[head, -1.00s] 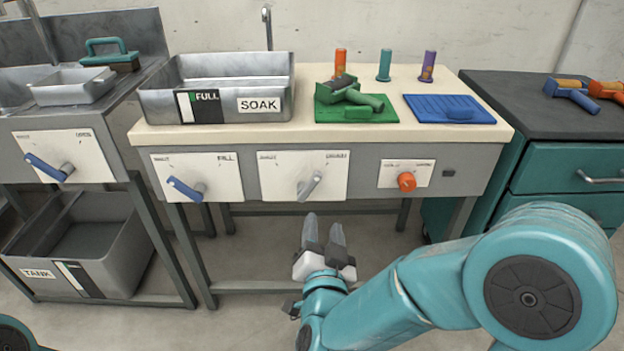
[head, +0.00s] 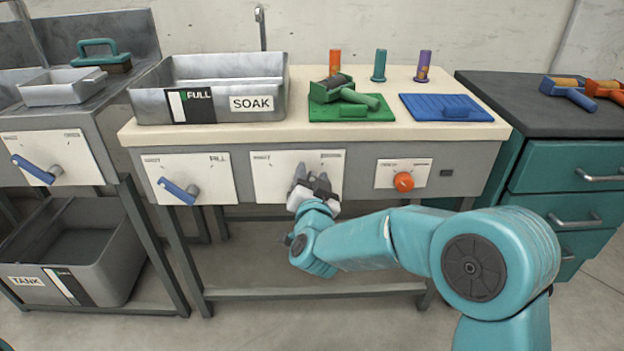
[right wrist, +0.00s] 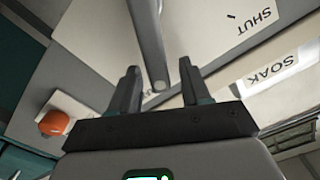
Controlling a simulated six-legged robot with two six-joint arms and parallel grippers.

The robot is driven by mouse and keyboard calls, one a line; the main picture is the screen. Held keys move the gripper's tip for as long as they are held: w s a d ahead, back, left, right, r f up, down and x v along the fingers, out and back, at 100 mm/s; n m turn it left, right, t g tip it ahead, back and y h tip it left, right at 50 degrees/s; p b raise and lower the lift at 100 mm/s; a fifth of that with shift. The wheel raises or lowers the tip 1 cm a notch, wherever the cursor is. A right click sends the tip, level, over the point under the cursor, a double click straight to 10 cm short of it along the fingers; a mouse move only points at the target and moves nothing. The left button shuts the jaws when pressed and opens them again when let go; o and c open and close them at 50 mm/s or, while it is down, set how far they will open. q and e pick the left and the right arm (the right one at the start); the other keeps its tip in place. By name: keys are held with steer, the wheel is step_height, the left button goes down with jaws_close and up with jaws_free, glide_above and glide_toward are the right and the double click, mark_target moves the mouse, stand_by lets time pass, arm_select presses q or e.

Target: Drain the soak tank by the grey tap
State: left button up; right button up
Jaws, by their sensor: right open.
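The soak tank (head: 205,112) is a grey metal basin on the bench, with a SOAK label and a gauge marked FULL. The grey tap's white plate (head: 262,185) is on the bench front below it. My right gripper (head: 310,174) is in front of this plate and hides the tap's lever in the head view. In the right wrist view, the grey tap (right wrist: 147,40) is a lever whose rounded end lies between the two open fingers (right wrist: 158,70). I cannot tell whether either finger touches it. My left gripper is out of view.
A blue-handled tap (head: 180,192) is left of the grey tap, and an orange knob (head: 403,181) is right of it. A bin labelled TANK (head: 105,265) stands on the lower left shelf. A green mat (head: 325,114) and blue mat (head: 470,113) lie on the bench top.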

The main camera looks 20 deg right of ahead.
steer(key=shift+w, duration=0.15)
jaws_close()
